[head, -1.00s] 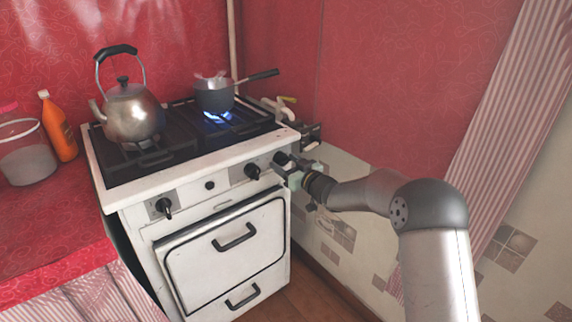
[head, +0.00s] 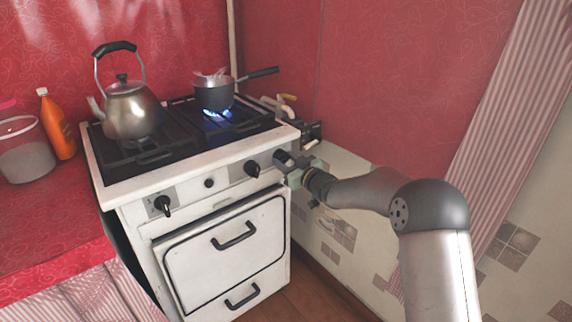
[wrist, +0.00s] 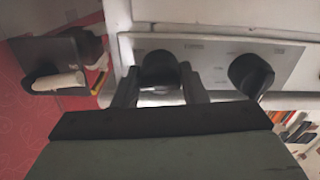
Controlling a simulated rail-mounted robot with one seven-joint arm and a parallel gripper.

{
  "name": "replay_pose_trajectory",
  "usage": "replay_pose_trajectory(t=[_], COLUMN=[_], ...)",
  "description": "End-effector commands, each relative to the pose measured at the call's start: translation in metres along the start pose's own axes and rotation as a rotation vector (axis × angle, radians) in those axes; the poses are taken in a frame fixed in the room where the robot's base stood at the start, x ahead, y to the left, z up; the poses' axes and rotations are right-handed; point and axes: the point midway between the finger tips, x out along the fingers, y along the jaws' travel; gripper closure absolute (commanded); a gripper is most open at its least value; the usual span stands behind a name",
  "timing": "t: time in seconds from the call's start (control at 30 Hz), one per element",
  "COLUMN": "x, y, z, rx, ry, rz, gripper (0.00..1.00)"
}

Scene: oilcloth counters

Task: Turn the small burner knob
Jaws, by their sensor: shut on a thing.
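The white stove (head: 180,180) has black knobs along its front panel. My gripper (head: 288,162) is at the panel's right end, shut on the rightmost knob (head: 281,157). In the wrist view, my gripper's two dark fingers (wrist: 159,88) lie on either side of that black burner knob (wrist: 158,67). A second black knob (wrist: 250,74) is beside it on the same metal plate, clear of the fingers; the head view shows it too (head: 252,168). The fingers partly hide the held knob, and I cannot read its angle. A blue flame (head: 216,115) burns under the saucepan (head: 214,96).
A steel kettle (head: 130,110) stands on the left burner. An orange bottle (head: 57,125) and a clear tub (head: 25,155) are on the red counter at the left. Pipes with a valve (head: 285,108) are by the wall at the stove's right. The oven handle (head: 234,236) sticks out below.

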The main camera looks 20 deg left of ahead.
Motion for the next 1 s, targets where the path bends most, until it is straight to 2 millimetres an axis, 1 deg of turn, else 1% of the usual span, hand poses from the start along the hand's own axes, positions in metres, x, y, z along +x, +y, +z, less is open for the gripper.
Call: replay_pose_trajectory(t=[0.03,0.13,1.0], x=[0.0000,0.0001,0.0003], y=[-0.0003,-0.0002,0.0006], z=[0.0034,0.0044,0.0036], rx=[-0.032,-0.109,-0.933], ry=[0.002,0.002,0.002], rz=[0.000,0.000,0.000], gripper=[0.84,0.84,0.84])
